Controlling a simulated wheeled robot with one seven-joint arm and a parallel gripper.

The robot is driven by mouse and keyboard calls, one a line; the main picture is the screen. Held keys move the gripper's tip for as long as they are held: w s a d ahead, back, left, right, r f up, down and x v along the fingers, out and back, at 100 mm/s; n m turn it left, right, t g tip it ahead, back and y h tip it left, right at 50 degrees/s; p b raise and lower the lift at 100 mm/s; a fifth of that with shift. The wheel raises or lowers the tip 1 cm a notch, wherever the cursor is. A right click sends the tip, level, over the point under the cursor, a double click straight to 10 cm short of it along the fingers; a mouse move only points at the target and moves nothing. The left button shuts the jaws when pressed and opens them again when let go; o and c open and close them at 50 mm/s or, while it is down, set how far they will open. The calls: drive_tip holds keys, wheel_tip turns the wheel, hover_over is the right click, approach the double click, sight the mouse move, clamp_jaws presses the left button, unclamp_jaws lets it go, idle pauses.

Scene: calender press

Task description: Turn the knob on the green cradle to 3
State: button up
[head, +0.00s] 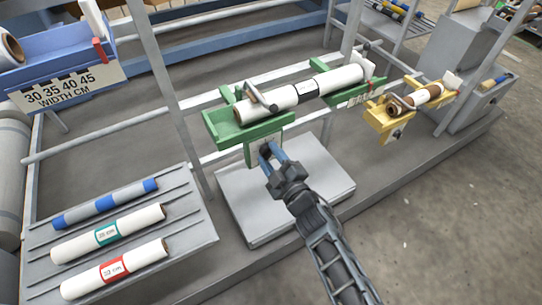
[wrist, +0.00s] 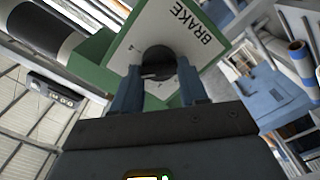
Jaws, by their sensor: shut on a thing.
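The green cradle (head: 222,130) hangs on the frame in the middle of the head view and carries a white roll (head: 335,82) with a dark label. In the wrist view its white plate (wrist: 190,25) reads BRAKE, and the dark round knob (wrist: 158,60) sits on it. My gripper (head: 270,153) reaches up to the cradle's front, and its blue fingers (wrist: 160,88) are shut on the knob, one on each side. The plate's small marks are partly covered by the fingers and too small to read, so I cannot tell the setting.
A yellow cradle (head: 378,118) with a smaller roll stands to the right. A grey rack (head: 195,215) with several rolls lies at the left. A blue cradle (head: 50,65) with a width scale is at upper left. A pale grey block (head: 325,180) lies below the green cradle.

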drive_tip(key=shift+f, duration=0.1)
drive_tip(key=o, duration=1.1)
drive_tip(key=shift+p+v, duration=1.2)
drive_tip(key=shift+v, duration=2.7)
